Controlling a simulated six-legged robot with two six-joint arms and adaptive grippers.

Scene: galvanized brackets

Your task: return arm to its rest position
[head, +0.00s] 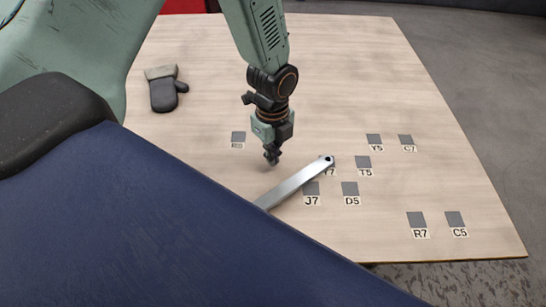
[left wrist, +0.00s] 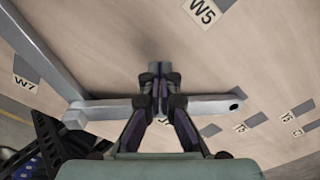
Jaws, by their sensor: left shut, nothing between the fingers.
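A galvanized bracket (head: 293,187) lies on the pale wooden board (head: 330,60). Its holed end is by the Y7 label, and its near part is hidden behind a dark blue surface. In the left wrist view the bracket (left wrist: 205,105) is L-shaped, with a second leg running to the upper left. My left gripper (head: 272,158) points down beside the bracket's upper left side in the head view. Its fingers (left wrist: 157,85) are closed together and empty, in front of the bracket in the wrist view. Whether the tips touch anything is unclear. My right gripper is not in view.
Several grey squares with labels, such as J7 (head: 311,188), D5 (head: 350,189) and R7 (head: 417,219), mark the board. A dark glove (head: 165,90) lies at the left. The board's back right is clear. A red object (head: 182,6) shows at the top edge.

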